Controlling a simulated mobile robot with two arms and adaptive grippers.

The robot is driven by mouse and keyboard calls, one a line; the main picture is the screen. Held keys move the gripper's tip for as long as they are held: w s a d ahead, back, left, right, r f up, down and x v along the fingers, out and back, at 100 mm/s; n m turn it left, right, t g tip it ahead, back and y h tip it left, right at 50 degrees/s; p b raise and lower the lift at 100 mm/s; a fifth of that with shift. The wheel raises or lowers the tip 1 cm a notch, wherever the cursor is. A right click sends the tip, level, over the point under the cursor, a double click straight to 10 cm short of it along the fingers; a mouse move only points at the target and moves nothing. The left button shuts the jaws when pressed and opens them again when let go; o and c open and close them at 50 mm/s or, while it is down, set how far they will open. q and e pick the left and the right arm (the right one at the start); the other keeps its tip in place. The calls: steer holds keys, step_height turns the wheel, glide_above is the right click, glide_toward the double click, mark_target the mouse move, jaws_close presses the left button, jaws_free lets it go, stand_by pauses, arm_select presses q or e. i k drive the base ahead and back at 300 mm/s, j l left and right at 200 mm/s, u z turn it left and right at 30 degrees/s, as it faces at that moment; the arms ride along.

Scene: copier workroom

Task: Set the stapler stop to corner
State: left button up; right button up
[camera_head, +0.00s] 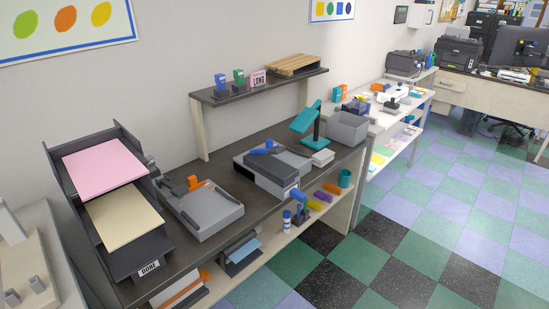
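Two grey desktop machines stand on the dark worktop, and I cannot tell for certain which is the stapler. The nearer grey machine (212,211) has a flat bed and an orange part (194,183) at its back. The farther grey machine (268,177) has a dark block along its front and a blue part (264,148) on top. The stop's setting is too small to read on either. Neither of my grippers is in view.
A dark tray stack (125,262) labelled DONE holds pink paper (104,168) and cream paper (122,216) at left. A raised shelf (250,88) bears small blocks, a pink LONG card (259,78) and a wooden rack (293,66). A teal stand (309,120) and grey bin (347,128) stand right.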

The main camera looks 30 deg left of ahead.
mark_target(192, 181)
steer(key=i+l, duration=0.1)
steer(key=i, duration=0.5)
steer(key=i+l, duration=0.1)
steer(key=i, duration=0.5)
steer(key=i+l+u, duration=0.1)
steer(key=i+u, duration=0.2)
steer(key=u, duration=0.2)
steer(key=i+l+u, duration=0.15)
steer(key=i+u, duration=0.15)
steer(key=u, duration=0.15)
steer(key=i+l+u, duration=0.25)
steer(key=u, duration=0.25)
